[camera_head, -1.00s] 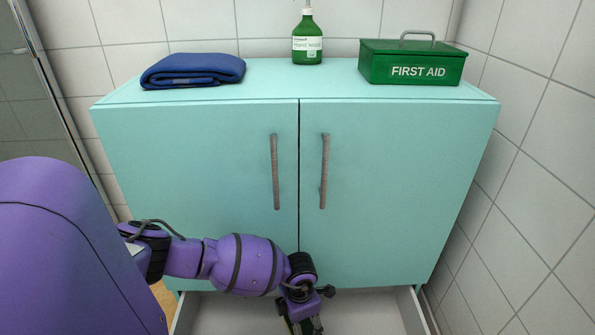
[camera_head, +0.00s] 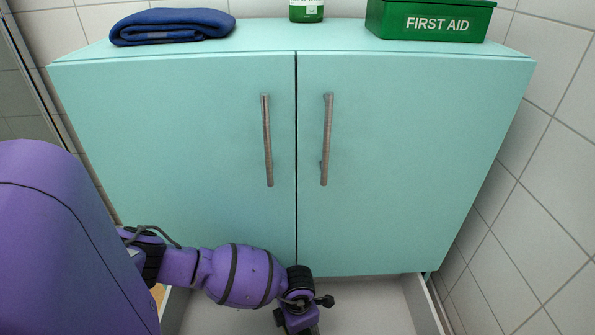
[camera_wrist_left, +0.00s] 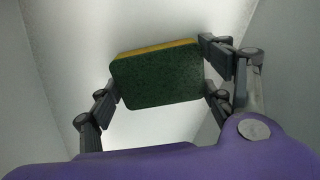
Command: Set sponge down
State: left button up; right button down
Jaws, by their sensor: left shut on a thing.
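The sponge (camera_wrist_left: 157,78) shows in the left wrist view, dark green on its broad face with a yellow layer along its top edge. My left gripper (camera_wrist_left: 161,72) is shut on it, with fingers at its left and right sides. In the head view my left gripper (camera_head: 301,330) reaches down over the open drawer (camera_head: 375,303) at the bottom edge; the sponge and fingertips are out of sight there. The drawer's pale inside surrounds the sponge in the wrist view. I cannot tell whether the sponge touches the drawer floor. My right gripper is not in view.
The turquoise cabinet (camera_head: 400,165) with two closed doors and grey handles stands above the drawer. On its top are a folded blue towel (camera_head: 172,26), a green bottle (camera_head: 306,11) and a green first aid box (camera_head: 430,20). A tiled wall (camera_head: 515,215) is at right.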

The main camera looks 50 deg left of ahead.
pick_arm(q)
jog(key=shift+f, duration=0.2)
jog(key=o, duration=0.7)
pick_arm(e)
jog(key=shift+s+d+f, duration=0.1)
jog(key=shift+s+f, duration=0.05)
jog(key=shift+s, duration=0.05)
pick_arm(q)
notch_tip(320, 180, up, 12)
jog(key=p, duration=0.5)
jog(key=shift+r+p, duration=0.2)
jog(key=shift+p, duration=0.1)
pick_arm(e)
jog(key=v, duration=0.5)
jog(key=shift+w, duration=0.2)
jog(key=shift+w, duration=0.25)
